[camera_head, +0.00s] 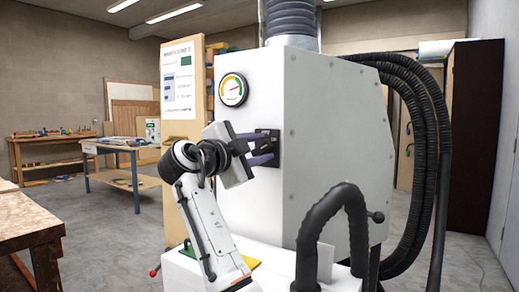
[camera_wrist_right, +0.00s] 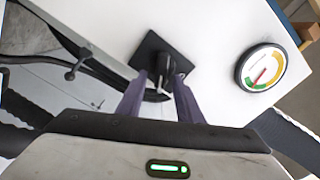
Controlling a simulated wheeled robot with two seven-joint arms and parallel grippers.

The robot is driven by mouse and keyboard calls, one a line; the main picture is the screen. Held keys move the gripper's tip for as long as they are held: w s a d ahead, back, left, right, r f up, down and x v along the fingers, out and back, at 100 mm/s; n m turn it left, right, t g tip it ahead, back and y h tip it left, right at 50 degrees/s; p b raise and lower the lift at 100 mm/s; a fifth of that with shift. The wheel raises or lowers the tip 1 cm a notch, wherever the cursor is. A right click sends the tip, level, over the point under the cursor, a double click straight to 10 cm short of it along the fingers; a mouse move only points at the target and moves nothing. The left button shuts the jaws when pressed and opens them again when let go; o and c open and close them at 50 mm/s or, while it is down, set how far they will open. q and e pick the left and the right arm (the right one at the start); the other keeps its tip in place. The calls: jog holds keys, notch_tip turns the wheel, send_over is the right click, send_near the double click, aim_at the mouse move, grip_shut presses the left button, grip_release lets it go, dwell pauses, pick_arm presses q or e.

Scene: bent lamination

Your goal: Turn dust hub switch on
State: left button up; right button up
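The dust hub (camera_head: 335,130) is a large white cabinet in the middle of the head view. Its switch (camera_head: 274,135) is a black square plate with a black rotary knob on the front face. In the right wrist view the switch plate (camera_wrist_right: 148,48) sits at top centre, with its knob (camera_wrist_right: 166,64) standing out from it. My right gripper (camera_head: 267,149) is at the switch, its two purple-grey fingers spread apart. In the wrist view the fingertips (camera_wrist_right: 162,78) lie on either side of the knob; contact is unclear. My left gripper is not in view.
A round gauge (camera_head: 233,89) is on the hub above the switch; it also shows in the wrist view (camera_wrist_right: 262,68). Black hoses (camera_head: 425,130) hang at the right, and another hose (camera_head: 340,205) arches in front. A wooden workbench (camera_head: 30,222) stands left.

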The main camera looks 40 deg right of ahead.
jog(key=v, duration=1)
jog(key=shift+a, duration=0.1)
